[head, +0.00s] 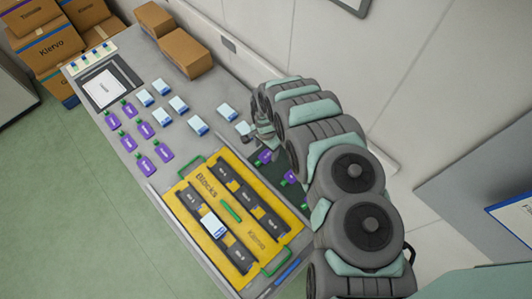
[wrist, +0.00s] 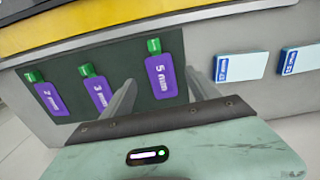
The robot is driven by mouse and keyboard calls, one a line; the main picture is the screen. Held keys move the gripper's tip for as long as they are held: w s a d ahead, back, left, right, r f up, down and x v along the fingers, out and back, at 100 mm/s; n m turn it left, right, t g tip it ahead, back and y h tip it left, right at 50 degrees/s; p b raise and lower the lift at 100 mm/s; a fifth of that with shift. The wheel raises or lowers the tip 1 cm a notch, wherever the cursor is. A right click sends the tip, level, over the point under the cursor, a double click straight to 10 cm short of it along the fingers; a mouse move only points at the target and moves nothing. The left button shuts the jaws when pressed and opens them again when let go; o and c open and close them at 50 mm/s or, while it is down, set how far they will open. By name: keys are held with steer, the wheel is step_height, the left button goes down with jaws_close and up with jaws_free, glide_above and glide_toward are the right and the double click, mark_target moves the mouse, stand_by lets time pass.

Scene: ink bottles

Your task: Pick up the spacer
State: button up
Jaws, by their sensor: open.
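I cannot tell the height between the fingers and the mat. In the head view my arm hides part of the mat (head: 262,172); two purple pieces (head: 264,156) show there, and my gripper (head: 256,134) is mostly hidden.
Cardboard boxes (head: 185,53) line the wall.

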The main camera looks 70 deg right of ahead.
mark_target(266, 156)
steer(key=shift+f, duration=1.75)
steer(key=c, duration=1.4)
steer(key=shift+r, duration=0.1)
steer(key=shift+c, duration=0.2)
